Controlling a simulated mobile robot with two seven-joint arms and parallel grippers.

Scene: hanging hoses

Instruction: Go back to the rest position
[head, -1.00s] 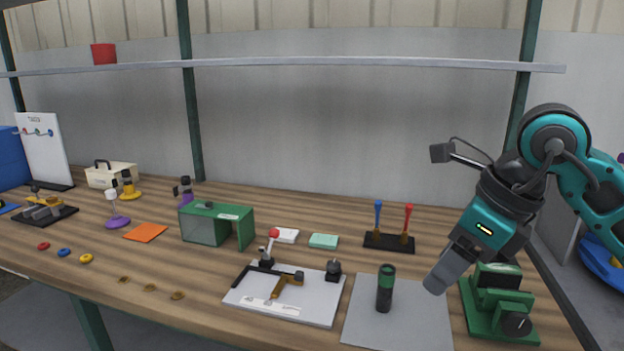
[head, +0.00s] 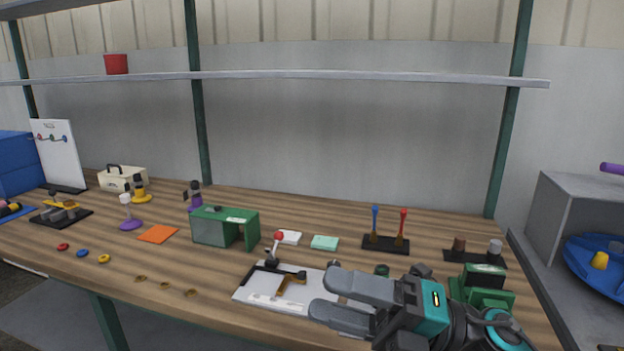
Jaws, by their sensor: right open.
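My right gripper (head: 328,296) is low at the front right of the workbench, with its two grey fingers spread apart and pointing left. Nothing shows between the fingers. It is in front of the white board (head: 262,288) and covers that board's right end. It also hides most of the dark green cylinder, whose top (head: 382,270) shows behind the upper finger. The grey mat under that cylinder is hidden. My left gripper is not in view.
A green device (head: 482,285) stands close behind my right wrist. A black stand with blue and red levers (head: 386,243) is further back. A green box (head: 225,228) is mid-bench. A grey shelf unit with a blue round object (head: 598,262) stands to the right.

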